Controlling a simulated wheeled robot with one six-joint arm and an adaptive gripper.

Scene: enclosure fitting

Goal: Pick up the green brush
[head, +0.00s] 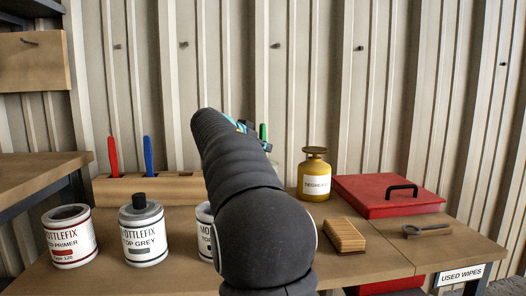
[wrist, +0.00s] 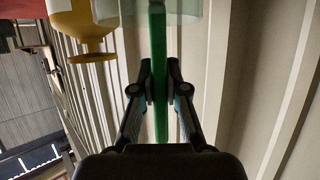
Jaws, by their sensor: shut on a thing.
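The green brush (wrist: 159,60) shows in the wrist view as a long green handle running between my gripper's fingers. In the head view only its green tip (head: 263,131) shows beside my arm. My gripper (wrist: 160,90) is shut on this handle. In the head view my arm hides most of the gripper. The far end of the brush overlaps a clear jar (wrist: 185,8) at the top of the wrist view. Its bristles are not seen, and I cannot tell how deep it sits in the jar.
A red lidded box (head: 375,192), a wooden-backed brush (head: 344,236) and paint cans (head: 142,232) are on the bench. A wooden rack (head: 110,190) holds red and blue handles. A ribbed wall (head: 330,70) stands close behind.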

